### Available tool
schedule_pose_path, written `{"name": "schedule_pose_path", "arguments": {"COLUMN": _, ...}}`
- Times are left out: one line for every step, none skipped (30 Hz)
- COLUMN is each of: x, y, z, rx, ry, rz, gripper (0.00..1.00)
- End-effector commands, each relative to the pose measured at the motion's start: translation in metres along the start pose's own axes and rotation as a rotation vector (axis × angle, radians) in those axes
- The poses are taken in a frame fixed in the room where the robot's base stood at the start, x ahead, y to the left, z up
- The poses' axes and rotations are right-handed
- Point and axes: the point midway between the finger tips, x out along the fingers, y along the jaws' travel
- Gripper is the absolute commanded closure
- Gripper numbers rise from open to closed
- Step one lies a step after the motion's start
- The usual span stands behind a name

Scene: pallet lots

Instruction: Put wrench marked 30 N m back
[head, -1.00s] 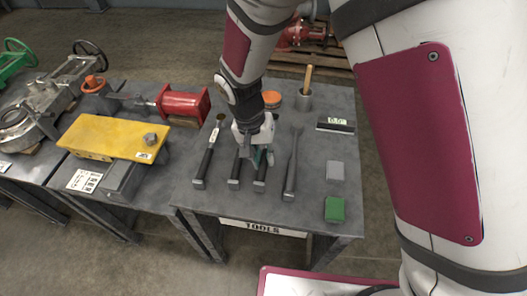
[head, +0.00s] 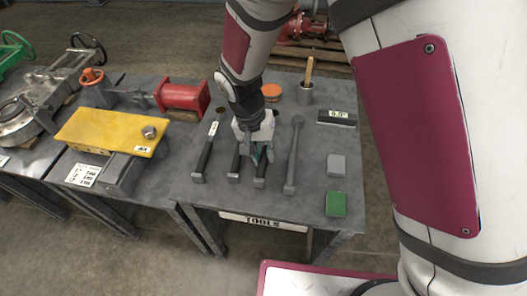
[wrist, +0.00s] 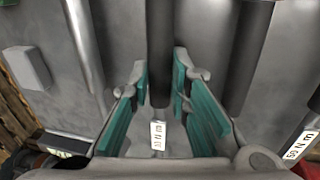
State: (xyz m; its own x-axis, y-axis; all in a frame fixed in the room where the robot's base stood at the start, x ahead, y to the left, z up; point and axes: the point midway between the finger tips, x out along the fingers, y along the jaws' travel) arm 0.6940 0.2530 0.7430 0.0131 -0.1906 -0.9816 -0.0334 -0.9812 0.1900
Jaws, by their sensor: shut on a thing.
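My gripper (head: 258,160) points down over the tool table. In the wrist view (wrist: 160,115) its teal pads stand on either side of a dark-handled wrench (wrist: 159,50), and it is shut on it. The wrench's white label shows between the pads, upside-down, and seems to read 30 N m. In the head view this wrench is third from the left, its handle end (head: 260,182) near the table's front and its head hidden by my gripper. Whether it touches the table I cannot tell.
Neighbouring tools lie close on both sides: a dark handle (head: 234,175) and a labelled wrench (head: 205,155) to the left, a grey wrench (head: 292,160) to the right.

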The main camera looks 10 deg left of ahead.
Motion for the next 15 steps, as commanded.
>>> {"name": "schedule_pose_path", "arguments": {"x": 0.001, "y": -0.0003, "z": -0.0002, "rx": 0.0, "ry": 0.0, "rz": 0.0, "gripper": 1.0}}
{"name": "schedule_pose_path", "arguments": {"x": 0.0016, "y": -0.0004, "z": -0.0002, "rx": 0.0, "ry": 0.0, "rz": 0.0, "gripper": 1.0}}
{"name": "schedule_pose_path", "arguments": {"x": 0.0023, "y": -0.0005, "z": -0.0002, "rx": 0.0, "ry": 0.0, "rz": 0.0, "gripper": 1.0}}
{"name": "schedule_pose_path", "arguments": {"x": 0.0028, "y": -0.0006, "z": -0.0002, "rx": 0.0, "ry": 0.0, "rz": 0.0, "gripper": 1.0}}
{"name": "schedule_pose_path", "arguments": {"x": 0.0033, "y": -0.0007, "z": -0.0001, "rx": 0.0, "ry": 0.0, "rz": 0.0, "gripper": 1.0}}
{"name": "schedule_pose_path", "arguments": {"x": 0.004, "y": -0.0008, "z": -0.0001, "rx": 0.0, "ry": 0.0, "rz": 0.0, "gripper": 1.0}}
{"name": "schedule_pose_path", "arguments": {"x": 0.0035, "y": -0.0007, "z": -0.0001, "rx": 0.0, "ry": 0.0, "rz": 0.0, "gripper": 0.76}}
{"name": "schedule_pose_path", "arguments": {"x": 0.0033, "y": -0.0007, "z": -0.0001, "rx": 0.0, "ry": 0.0, "rz": 0.0, "gripper": 0.69}}
{"name": "schedule_pose_path", "arguments": {"x": 0.0033, "y": -0.0007, "z": -0.0001, "rx": 0.0, "ry": 0.0, "rz": 0.0, "gripper": 0.6}}
{"name": "schedule_pose_path", "arguments": {"x": 0.0032, "y": -0.0007, "z": -0.0001, "rx": 0.0, "ry": 0.0, "rz": 0.0, "gripper": 0.59}}
{"name": "schedule_pose_path", "arguments": {"x": 0.0032, "y": -0.0007, "z": -0.0001, "rx": 0.0, "ry": 0.0, "rz": 0.0, "gripper": 0.59}}
{"name": "schedule_pose_path", "arguments": {"x": 0.0032, "y": -0.0007, "z": -0.0001, "rx": 0.0, "ry": 0.0, "rz": 0.0, "gripper": 0.59}}
{"name": "schedule_pose_path", "arguments": {"x": 0.0032, "y": -0.0007, "z": -0.0001, "rx": 0.0, "ry": 0.0, "rz": 0.0, "gripper": 0.59}}
{"name": "schedule_pose_path", "arguments": {"x": 0.0033, "y": -0.0007, "z": -0.0001, "rx": 0.0, "ry": 0.0, "rz": 0.0, "gripper": 0.59}}
{"name": "schedule_pose_path", "arguments": {"x": 0.0033, "y": -0.0007, "z": -0.0001, "rx": 0.0, "ry": 0.0, "rz": 0.0, "gripper": 0.59}}
